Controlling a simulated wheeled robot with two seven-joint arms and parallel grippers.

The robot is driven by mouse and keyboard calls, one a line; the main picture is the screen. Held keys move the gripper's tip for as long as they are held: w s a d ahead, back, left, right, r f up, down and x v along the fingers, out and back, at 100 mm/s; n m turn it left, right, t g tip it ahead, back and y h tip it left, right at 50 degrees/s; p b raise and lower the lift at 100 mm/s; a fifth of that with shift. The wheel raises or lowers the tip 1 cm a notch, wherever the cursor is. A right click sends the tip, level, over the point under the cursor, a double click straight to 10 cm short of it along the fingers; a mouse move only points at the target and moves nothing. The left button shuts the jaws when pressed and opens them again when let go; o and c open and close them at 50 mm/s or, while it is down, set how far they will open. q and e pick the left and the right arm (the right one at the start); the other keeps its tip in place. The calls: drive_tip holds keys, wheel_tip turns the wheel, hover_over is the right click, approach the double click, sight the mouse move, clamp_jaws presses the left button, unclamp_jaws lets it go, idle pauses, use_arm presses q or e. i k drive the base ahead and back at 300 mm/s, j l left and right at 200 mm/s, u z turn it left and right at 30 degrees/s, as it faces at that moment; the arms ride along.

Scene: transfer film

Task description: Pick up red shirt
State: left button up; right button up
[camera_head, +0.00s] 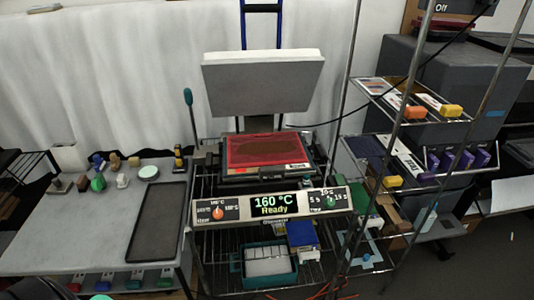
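A flat red piece of cloth (240,156), which looks like the red shirt, lies on the lower plate of the heat press. A darker reddish-brown patch covers its middle, and a small pale label shows at its front right. The press's grey upper plate (262,82) is raised above and behind it. The press display panel (270,206) reads 160 °C and Ready. Neither gripper is in view. A dark rounded shape, which I cannot make out, shows at the bottom left edge.
A grey table (60,235) at left holds a dark empty tray (158,222) and several small tools along its back. A wire rack with a teal bin (268,280) stands below the press. Metal shelves at right hold colored boxes (458,160), with thin upright poles (387,130) in front.

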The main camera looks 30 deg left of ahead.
sight(268, 155)
drive_tip(key=i+j+u, duration=0.25)
drive_tip(key=i+j, duration=0.2)
drive_tip(key=i+j+u, duration=0.3)
drive_tip(key=i, duration=0.2)
